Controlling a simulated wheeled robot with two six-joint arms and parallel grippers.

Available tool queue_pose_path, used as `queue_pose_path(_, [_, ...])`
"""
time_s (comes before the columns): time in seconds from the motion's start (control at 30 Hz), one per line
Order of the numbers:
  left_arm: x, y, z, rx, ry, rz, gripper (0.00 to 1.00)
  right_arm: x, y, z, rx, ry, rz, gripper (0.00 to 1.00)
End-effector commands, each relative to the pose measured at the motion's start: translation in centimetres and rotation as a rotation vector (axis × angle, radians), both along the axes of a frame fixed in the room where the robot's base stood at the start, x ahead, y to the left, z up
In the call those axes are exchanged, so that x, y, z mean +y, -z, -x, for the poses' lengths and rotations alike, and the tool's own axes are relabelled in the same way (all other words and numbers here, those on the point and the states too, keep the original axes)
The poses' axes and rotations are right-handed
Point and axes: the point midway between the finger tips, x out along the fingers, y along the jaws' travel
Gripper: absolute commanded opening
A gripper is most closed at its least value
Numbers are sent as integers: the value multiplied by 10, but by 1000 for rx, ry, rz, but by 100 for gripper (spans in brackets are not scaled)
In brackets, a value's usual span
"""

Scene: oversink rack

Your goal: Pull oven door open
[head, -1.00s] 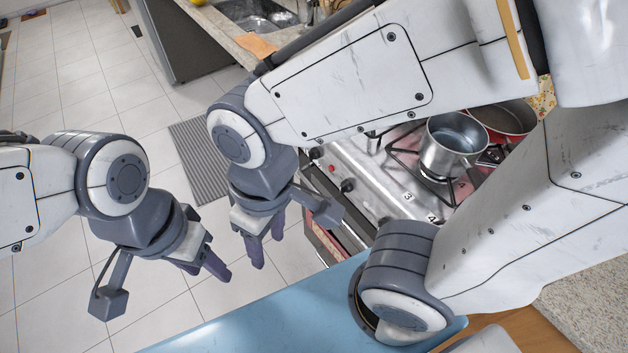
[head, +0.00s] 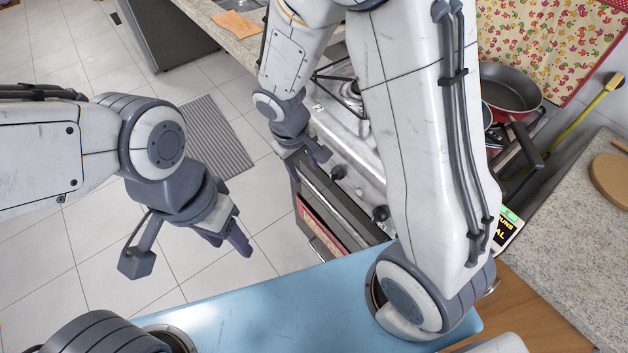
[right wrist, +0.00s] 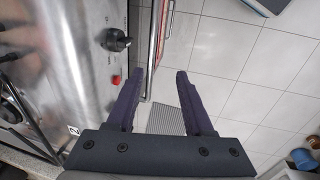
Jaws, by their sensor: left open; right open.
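The oven door (head: 318,226) is the dark front below the stove's steel knob panel, with a red cloth or panel on its face; it looks shut. My right gripper (head: 294,163) is open and empty by the far front corner of the stove. Its two purple fingers (right wrist: 171,76) point along the stove front, apart from the knob. My left gripper (head: 230,242) is open and empty over the floor, left of the oven.
Black knobs (head: 338,172) and a red button (right wrist: 116,80) project from the panel near my right gripper. A red pan (head: 508,88) sits on the stove. A grey striped mat (head: 215,138) lies on the clear tiled floor (head: 85,240).

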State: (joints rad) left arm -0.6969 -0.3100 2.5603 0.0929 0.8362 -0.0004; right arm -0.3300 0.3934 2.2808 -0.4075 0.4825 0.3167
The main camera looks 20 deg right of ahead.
Motion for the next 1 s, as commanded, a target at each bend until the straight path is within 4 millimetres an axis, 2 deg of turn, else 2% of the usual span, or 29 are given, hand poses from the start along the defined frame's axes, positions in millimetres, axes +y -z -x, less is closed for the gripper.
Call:
queue_pose_path(0.03, [0, 6, 0, 0, 0, 0, 50, -8, 20, -7, 6, 14, 8, 52])
queue_pose_path(0.1, [0, 8, 0, 0, 0, 0, 50, -15, 33, -14, 7, 23, 12, 52])
queue_pose_path(0.37, [0, 15, 0, 0, 0, 0, 50, -25, 64, -21, 9, 31, 15, 52])
queue_pose_path(0.7, [0, 38, 0, 0, 0, 0, 50, -36, 126, -24, 9, 31, 14, 52])
queue_pose_path(0.83, [0, 44, 0, 0, 0, 0, 50, -38, 140, -26, 6, 30, 13, 52])
queue_pose_path(1.0, [0, 46, 0, 0, 0, 0, 50, -39, 146, -26, 6, 30, 13, 52])
